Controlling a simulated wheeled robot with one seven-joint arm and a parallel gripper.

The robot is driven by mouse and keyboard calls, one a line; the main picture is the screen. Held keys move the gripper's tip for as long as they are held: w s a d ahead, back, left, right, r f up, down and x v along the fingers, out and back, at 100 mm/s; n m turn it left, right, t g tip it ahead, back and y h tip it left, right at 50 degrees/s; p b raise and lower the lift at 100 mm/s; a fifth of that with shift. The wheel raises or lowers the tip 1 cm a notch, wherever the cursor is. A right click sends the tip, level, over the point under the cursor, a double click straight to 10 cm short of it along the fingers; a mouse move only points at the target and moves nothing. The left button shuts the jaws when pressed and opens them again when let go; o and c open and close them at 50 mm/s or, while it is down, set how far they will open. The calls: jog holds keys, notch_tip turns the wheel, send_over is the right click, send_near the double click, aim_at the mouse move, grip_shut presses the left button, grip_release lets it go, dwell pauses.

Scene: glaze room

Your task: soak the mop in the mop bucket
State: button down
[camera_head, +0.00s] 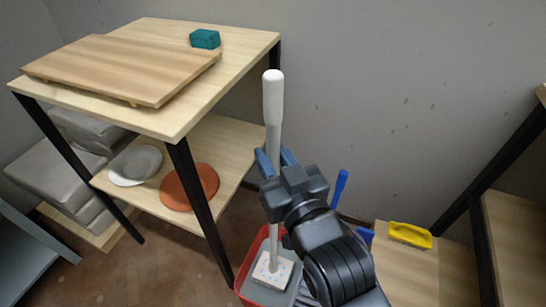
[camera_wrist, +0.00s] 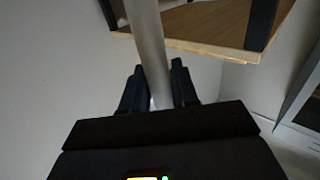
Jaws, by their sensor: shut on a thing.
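The mop (camera_head: 274,120) has a long white handle and a pale speckled rectangular head. It stands close to upright in the head view, and its handle (camera_wrist: 147,40) also shows in the wrist view. My gripper (camera_head: 273,163) is shut on the handle, below its thick top grip. The mop bucket (camera_head: 242,283) is red with a grey inside and stands on the floor. The mop head (camera_head: 272,271) shows within the bucket's outline. I cannot tell whether it touches the bottom or any water. My arm hides the bucket's right side.
A wooden shelf unit (camera_head: 250,46) stands left, close to the mop, with a board (camera_head: 120,68) and teal sponge (camera_head: 205,39) on top and plates (camera_head: 189,187) below. Right of my arm are a blue handle (camera_head: 340,187) and a yellow brush (camera_head: 410,235) on a low wooden surface.

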aim_at(278, 91)
jog(key=shift+r+p, duration=5.75)
jog(key=shift+r, duration=1.35)
